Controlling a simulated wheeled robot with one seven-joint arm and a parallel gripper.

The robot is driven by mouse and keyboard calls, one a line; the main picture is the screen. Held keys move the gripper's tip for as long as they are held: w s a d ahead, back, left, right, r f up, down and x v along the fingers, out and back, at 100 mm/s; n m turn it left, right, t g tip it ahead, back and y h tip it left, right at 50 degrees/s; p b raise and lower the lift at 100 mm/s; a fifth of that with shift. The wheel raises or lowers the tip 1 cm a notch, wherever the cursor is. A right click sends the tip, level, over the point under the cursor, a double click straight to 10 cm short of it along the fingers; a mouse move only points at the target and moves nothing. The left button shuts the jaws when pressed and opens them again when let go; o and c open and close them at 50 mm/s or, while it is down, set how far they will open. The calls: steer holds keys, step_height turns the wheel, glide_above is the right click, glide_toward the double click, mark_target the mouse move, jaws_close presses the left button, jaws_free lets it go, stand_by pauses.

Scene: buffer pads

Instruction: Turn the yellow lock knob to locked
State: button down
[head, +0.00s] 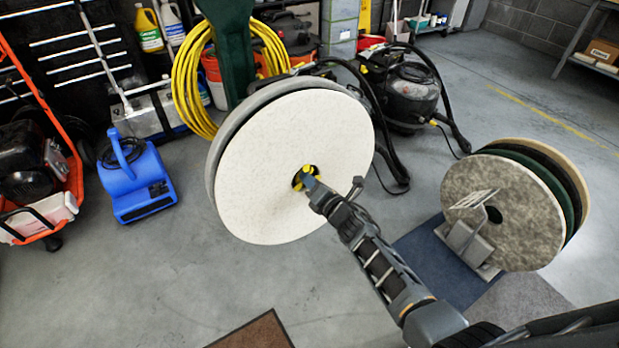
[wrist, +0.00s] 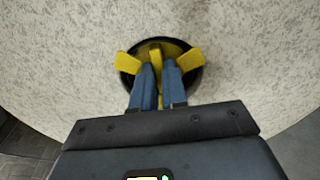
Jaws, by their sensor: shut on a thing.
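The yellow lock knob (head: 301,178) sits in a dark round recess at the middle of a large white buffer pad (head: 290,130). In the wrist view the knob (wrist: 186,63) shows several yellow lobes inside the black recess. My gripper (head: 308,181) reaches the knob from the lower right. In the wrist view my gripper's blue fingers (wrist: 160,76) are shut on the knob's middle lobe, one finger on each side. The fingers hide part of the knob. I see no mark that tells locked from unlocked.
A rack of round pads (head: 507,212) stands at the right on a blue mat (head: 430,255). A blue blower (head: 140,180) and an orange-framed machine (head: 40,160) are at the left. A yellow hose (head: 190,90) and a black vacuum (head: 409,92) stand behind the pad.

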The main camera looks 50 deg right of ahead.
steer(key=m, duration=0.3)
steer(key=shift+m+p, duration=0.3)
steer(key=shift+p, duration=0.05)
steer(key=m+p, duration=0.1)
steer(key=m, duration=0.3)
steer(key=shift+m, duration=0.3)
steer(key=c, duration=1.2)
jaws_free()
steer(key=shift+c, duration=0.2)
steer(key=p+v, duration=0.2)
steer(key=v, duration=0.7)
steer(key=shift+p, duration=0.3)
steer(key=shift+s+a, duration=0.1)
